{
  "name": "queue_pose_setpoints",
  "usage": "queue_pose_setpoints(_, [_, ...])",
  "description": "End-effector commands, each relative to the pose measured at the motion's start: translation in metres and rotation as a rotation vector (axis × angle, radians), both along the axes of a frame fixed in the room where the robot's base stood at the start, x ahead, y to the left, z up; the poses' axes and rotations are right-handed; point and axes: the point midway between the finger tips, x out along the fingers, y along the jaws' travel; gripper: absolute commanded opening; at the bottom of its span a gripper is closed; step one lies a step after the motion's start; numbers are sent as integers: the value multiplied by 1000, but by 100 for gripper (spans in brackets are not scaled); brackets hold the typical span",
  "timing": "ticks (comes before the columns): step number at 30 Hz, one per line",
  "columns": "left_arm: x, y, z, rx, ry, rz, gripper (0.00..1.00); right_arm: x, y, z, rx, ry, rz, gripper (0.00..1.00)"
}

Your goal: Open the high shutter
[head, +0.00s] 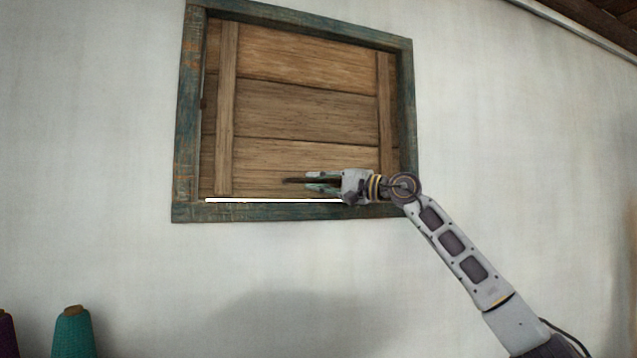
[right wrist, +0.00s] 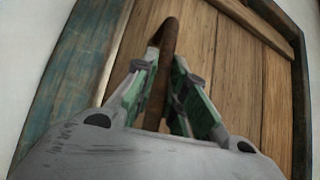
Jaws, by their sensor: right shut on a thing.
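The high shutter (head: 290,108) is a plank panel with upright battens, set in a worn blue-green frame (head: 188,130) on the wall. A thin bright strip shows along its lower edge, between the planks and the sill. My right gripper (head: 312,182) is in front of the lower part of the shutter, pointing left. In the right wrist view, its green-padded fingers (right wrist: 166,72) are shut on a dark brown curved handle (right wrist: 168,38), which runs between them. In the head view the handle (head: 294,181) sticks out past the fingertips. My left gripper is out of view.
A teal yarn cone (head: 74,332) stands at the lower left, with part of a dark purple one (head: 7,333) beside it. The pale wall (head: 110,190) around the frame is bare. A dark ceiling edge (head: 600,30) shows at the upper right.

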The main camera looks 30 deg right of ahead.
Motion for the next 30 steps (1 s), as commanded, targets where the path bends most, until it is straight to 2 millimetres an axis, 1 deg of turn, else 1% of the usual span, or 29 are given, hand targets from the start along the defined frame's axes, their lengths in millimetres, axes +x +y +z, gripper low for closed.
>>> queue_pose_setpoints(8, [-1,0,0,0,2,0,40,-4,1,1,-2,1,0,0])
queue_pose_setpoints(14, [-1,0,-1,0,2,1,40,-17,4,6,-2,0,1,0])
queue_pose_setpoints(20, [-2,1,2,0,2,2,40,-40,10,18,-4,0,-1,0])
queue_pose_setpoints(24, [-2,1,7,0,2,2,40,-59,15,33,-3,-2,1,0])
queue_pose_setpoints(30, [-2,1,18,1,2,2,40,-81,19,55,0,-5,0,0])
